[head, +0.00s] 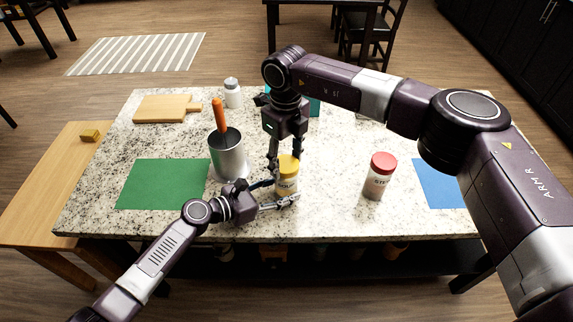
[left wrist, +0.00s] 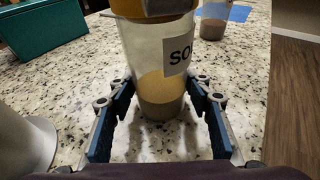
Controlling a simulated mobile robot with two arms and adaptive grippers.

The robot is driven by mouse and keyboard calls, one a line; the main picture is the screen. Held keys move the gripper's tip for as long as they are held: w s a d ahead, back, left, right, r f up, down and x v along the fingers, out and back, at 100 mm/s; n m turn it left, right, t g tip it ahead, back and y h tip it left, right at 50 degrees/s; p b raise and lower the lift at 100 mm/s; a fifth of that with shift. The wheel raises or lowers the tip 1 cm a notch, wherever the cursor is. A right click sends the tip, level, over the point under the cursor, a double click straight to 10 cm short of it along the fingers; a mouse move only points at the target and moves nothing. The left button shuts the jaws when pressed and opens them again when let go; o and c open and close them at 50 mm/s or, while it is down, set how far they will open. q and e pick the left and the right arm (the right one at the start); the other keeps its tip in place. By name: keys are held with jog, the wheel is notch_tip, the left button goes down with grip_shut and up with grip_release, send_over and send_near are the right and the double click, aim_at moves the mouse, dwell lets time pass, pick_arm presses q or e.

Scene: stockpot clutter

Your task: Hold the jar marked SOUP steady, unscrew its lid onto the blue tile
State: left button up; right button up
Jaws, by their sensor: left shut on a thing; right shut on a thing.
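The SOUP jar (head: 287,187) stands upright on the speckled counter near its front edge; its label shows partly in the left wrist view (left wrist: 180,54). Its yellow lid (head: 289,163) is on top. My left gripper (head: 286,192) is shut on the jar's body from the front left, its fingers on both sides in the left wrist view (left wrist: 161,92). My right gripper (head: 285,160) comes down from above and is shut on the lid. Whether the lid is loose cannot be told. The blue tile (head: 436,182) lies bare at the right, partly behind my right arm.
A red-lidded jar (head: 380,178) stands between the SOUP jar and the tile. A steel pot (head: 228,158) with an orange-handled tool stands close left. A green mat (head: 163,184), cutting board (head: 158,108), white-capped jar (head: 232,93) and teal box (left wrist: 45,28) are around.

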jog(key=shift+f, duration=0.15)
jog(key=n, duration=0.4)
jog(key=shift+n, duration=0.3)
jog(key=o, duration=1.3)
